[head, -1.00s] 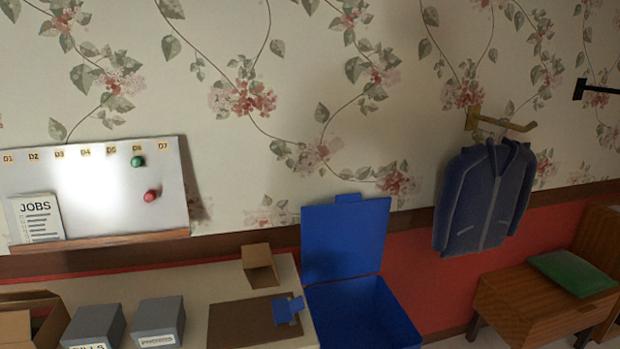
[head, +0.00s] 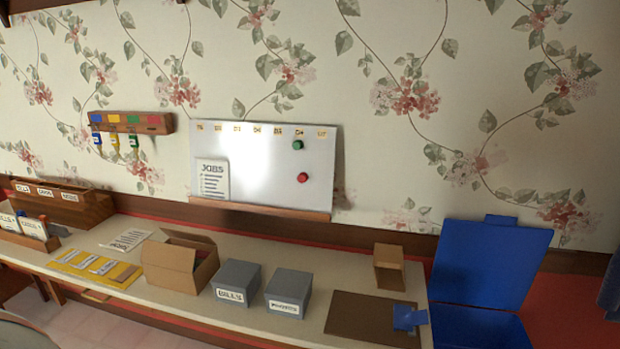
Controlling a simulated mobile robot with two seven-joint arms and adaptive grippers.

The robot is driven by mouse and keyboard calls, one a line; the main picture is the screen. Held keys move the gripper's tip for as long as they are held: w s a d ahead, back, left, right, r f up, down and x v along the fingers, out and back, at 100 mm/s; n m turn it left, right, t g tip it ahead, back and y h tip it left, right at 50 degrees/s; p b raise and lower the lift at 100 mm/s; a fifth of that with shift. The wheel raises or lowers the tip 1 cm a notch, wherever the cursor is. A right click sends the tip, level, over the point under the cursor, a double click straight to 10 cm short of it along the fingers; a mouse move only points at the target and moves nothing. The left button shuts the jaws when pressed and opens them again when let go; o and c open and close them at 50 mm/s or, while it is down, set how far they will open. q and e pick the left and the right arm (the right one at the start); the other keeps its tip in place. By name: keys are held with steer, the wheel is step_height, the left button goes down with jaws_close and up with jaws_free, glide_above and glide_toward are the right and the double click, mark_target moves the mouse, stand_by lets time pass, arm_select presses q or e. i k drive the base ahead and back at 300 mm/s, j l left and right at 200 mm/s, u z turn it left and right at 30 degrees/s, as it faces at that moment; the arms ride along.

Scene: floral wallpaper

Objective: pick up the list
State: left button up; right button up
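A white sheet headed JOBS (head: 213,180) with printed lines stands upright at the lower left of the whiteboard (head: 262,165), just above its wooden ledge. Another white printed paper (head: 127,240) lies flat on the long desk at the left; its text is too small to read. I cannot tell which of the two is the list. Neither of my grippers is in view.
On the desk (head: 335,262) are an open cardboard box (head: 180,262), two grey labelled boxes (head: 236,284) (head: 288,292), a brown mat (head: 368,318) and a yellow strip with labels (head: 95,268). A blue open-lidded bin (head: 490,265) stands at the right. Key hooks (head: 131,122) hang on the wall.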

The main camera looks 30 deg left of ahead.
mark_target(212, 173)
steer(key=u, duration=1.5)
steer(key=z, duration=1.85)
steer(key=u, duration=1.8)
steer(key=j, duration=0.15)
steer(key=i+u, duration=0.05)
